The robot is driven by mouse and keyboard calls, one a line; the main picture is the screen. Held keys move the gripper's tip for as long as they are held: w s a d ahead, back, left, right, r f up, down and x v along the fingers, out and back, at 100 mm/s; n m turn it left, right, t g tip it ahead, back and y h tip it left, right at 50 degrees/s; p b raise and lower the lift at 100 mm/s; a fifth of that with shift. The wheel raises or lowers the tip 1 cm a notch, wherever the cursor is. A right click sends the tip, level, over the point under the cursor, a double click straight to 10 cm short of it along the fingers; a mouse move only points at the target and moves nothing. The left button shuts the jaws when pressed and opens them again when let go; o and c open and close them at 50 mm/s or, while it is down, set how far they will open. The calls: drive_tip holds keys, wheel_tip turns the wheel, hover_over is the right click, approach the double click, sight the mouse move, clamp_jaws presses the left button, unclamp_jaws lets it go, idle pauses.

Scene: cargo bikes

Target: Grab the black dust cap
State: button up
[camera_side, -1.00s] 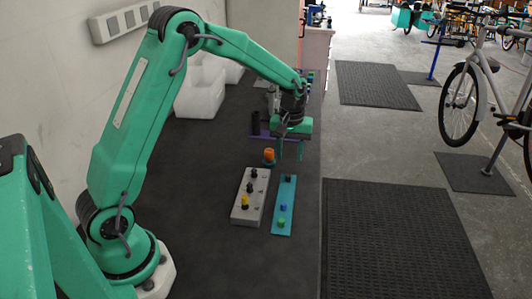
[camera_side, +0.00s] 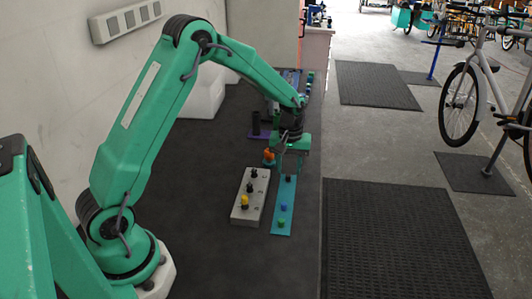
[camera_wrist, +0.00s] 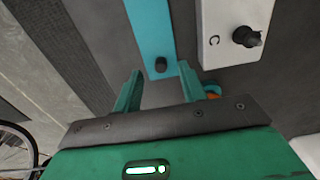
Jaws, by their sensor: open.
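A small black cap (camera_wrist: 160,64) sits on the far end of the teal strip (camera_wrist: 150,28), with blue and green caps nearer along the strip in the side view. In the side view the black cap (camera_side: 288,177) shows just below my gripper (camera_side: 289,168). My gripper is open and empty, pointing down over that end of the strip. In the wrist view the black cap appears between the fingertips of my gripper (camera_wrist: 160,70), slightly beyond them. I cannot tell the exact height gap.
A light grey block (camera_side: 249,197) with black and yellow knobs lies left of the strip. An orange piece (camera_side: 268,155) stands close to my gripper's left. A purple holder with a dark cylinder (camera_side: 256,123) is behind. The dark bench is clear in front.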

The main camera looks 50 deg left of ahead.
sight(288, 178)
drive_tip(key=shift+f, duration=1.35)
clamp_jaws()
